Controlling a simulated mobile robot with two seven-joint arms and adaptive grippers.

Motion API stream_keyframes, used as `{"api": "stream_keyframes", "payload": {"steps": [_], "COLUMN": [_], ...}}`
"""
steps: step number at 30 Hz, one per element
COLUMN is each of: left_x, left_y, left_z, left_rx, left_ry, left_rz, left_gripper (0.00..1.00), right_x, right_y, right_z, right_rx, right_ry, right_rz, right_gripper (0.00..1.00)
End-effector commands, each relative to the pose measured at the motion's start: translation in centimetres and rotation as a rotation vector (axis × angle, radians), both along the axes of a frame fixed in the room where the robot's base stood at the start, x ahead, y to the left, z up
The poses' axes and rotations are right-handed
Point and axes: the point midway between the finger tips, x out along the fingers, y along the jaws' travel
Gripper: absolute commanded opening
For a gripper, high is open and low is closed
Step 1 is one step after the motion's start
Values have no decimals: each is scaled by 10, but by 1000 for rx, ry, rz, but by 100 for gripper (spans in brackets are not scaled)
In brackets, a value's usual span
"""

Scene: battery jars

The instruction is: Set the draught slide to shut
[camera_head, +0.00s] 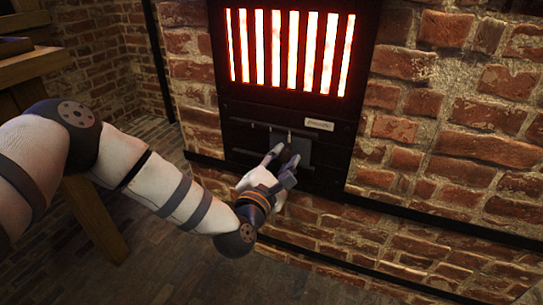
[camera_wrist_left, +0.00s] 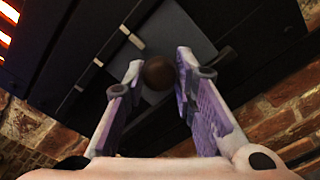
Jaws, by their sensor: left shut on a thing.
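The draught slide (camera_head: 301,148) is a grey plate on the black stove front, below the glowing grate. It sits towards the right part of its dark slot in the head view. In the left wrist view the slide (camera_wrist_left: 178,28) carries a round brown knob (camera_wrist_left: 159,72). My left gripper (camera_head: 282,155) reaches the slide from below. In the left wrist view the purple-grey fingers of my left gripper (camera_wrist_left: 156,75) are on either side of the knob, shut on it. The fingers hide part of the slide in the head view. My right gripper is not in view.
Pale marks (camera_wrist_left: 131,37) line the rail beside the slide. A small label plate (camera_head: 319,124) sits above it, its writing too small to read. The glowing grate (camera_head: 290,50) is above. Brick wall (camera_head: 450,150) surrounds the stove. A wooden table (camera_head: 95,215) stands at left.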

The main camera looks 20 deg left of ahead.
Motion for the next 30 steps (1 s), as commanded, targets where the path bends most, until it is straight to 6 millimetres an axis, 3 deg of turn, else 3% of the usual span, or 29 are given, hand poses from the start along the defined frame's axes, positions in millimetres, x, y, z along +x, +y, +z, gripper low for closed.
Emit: {"api": "stream_keyframes", "payload": {"steps": [8,9,11,22,30], "left_x": [0,-1,-1,-8,-78], "left_y": [-6,-7,-7,-4,-3], "left_z": [0,0,0,-1,-2], "left_rx": [-1,-1,-1,-1,-3], "left_ry": [0,1,1,2,6], "left_rz": [-6,-6,-6,-2,-5], "left_gripper": [0,32,45,46,46], "right_x": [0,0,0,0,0], "right_y": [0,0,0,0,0], "right_z": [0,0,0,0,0], "right_rx": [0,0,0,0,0], "right_ry": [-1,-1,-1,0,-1], "right_rz": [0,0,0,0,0], "right_gripper": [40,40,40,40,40]}}
